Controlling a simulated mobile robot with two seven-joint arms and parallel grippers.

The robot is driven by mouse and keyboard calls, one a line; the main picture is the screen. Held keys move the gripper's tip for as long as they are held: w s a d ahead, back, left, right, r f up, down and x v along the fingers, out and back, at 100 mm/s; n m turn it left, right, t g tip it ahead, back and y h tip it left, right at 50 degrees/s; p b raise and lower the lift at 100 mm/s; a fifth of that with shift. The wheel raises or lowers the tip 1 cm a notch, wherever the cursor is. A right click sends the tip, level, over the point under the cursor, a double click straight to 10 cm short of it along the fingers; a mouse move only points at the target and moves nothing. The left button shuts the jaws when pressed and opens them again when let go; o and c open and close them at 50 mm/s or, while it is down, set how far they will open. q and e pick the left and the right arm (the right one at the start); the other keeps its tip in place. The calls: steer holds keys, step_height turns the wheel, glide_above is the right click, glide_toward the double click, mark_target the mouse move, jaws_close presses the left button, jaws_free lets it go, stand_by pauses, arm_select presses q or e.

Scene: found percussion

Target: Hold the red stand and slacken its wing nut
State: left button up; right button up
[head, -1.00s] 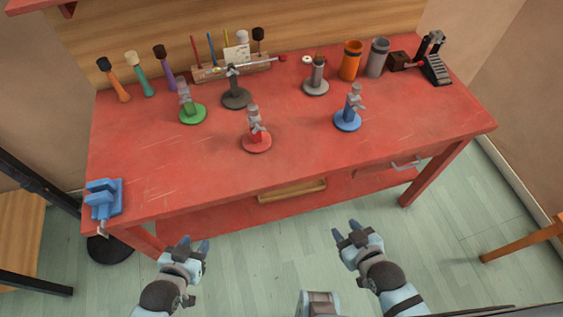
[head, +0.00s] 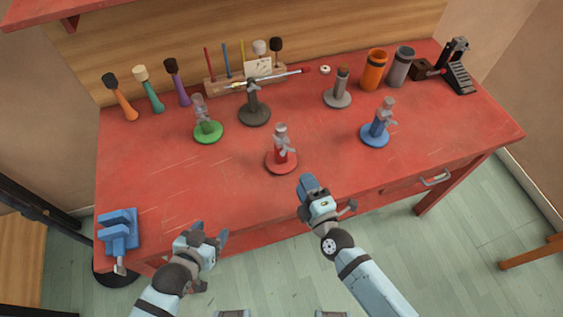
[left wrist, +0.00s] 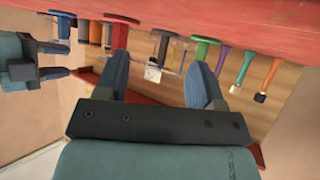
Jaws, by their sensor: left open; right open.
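The red stand (head: 281,160) stands upright near the middle of the red workbench, a round red base with a short post. Its grey clamp and wing nut (head: 287,147) sit at the top of the post; they are small in the head view. My right gripper (head: 310,190) is open and empty, over the bench's front edge, below and slightly right of the red stand. My left gripper (head: 208,238) is open and empty in front of the bench edge, left of the stand and apart from it. Its two fingers (left wrist: 160,80) also show apart in the left wrist view.
A green stand (head: 208,132), a dark stand (head: 255,115), a grey stand (head: 337,99) and a blue stand (head: 375,135) surround the red one. A blue vise (head: 119,232) is at the front left corner. The bench (head: 190,180) is clear left of the red stand.

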arm_select(q)
steer(key=w+d+r+m+h, duration=0.2)
steer(key=w+d+r, duration=0.5)
steer(key=w+d, duration=0.15)
steer(key=m+h, duration=0.1)
glide_toward(279, 130)
steer(key=shift+t, duration=0.3)
steer(key=x, duration=1.3)
steer(key=shift+s+f, duration=0.15)
steer(key=shift+c, duration=0.2)
jaws_close()
